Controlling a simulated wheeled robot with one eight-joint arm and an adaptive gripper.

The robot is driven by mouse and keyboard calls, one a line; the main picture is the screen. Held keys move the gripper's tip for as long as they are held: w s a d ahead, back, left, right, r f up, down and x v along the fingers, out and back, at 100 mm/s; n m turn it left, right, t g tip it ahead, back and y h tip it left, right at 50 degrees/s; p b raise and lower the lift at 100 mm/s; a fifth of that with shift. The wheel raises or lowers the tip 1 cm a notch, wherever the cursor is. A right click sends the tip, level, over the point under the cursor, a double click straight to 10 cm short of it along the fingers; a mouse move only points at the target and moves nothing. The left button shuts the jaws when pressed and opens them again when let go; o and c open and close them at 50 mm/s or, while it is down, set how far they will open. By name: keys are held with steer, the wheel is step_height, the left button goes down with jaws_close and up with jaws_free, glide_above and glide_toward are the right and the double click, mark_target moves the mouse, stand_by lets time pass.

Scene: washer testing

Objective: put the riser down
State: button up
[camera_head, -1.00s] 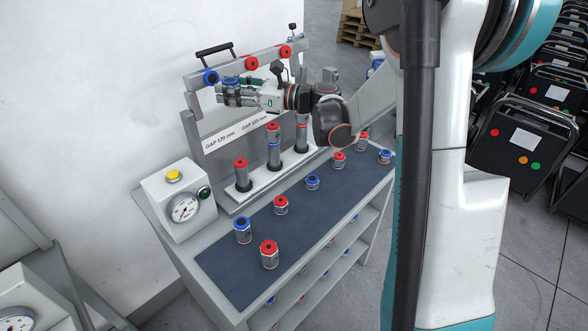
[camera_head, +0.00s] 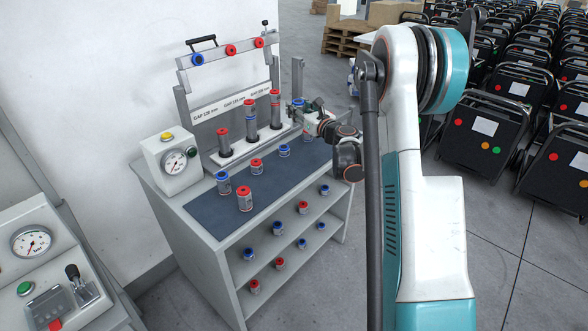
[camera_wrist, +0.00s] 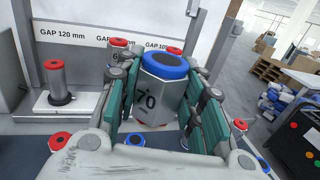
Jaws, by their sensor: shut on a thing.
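My gripper (camera_head: 300,110) is at the right end of the bench, beside the rightmost stack. In the wrist view its fingers (camera_wrist: 163,95) are shut around a grey riser (camera_wrist: 153,103) with a blue top, marked "70". The riser is upright or nearly so in the jaws. The dark blue mat (camera_head: 208,210) lies along the front of the bench top. Red-topped stacks stand at the gaps: one at 120 mm (camera_head: 223,142), one in the middle (camera_head: 250,127) and one on the right (camera_head: 275,110).
Loose risers stand on the mat: blue (camera_head: 223,183), red (camera_head: 244,199), red (camera_head: 256,166) and blue (camera_head: 284,151). A gauge box (camera_head: 172,158) stands at the left end. The crossbar (camera_head: 229,50) spans above. Bare mat remains between risers.

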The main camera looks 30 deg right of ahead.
step_height(320, 180, down, 20)
steer(key=b, duration=0.6)
steer(key=shift+w+r+b, duration=0.1)
steer(key=shift+r+b, duration=0.1)
steer(key=shift+b, duration=0.15)
steer(key=shift+r, duration=0.1)
steer(key=o, duration=1.3)
steer(key=shift+c, duration=0.2)
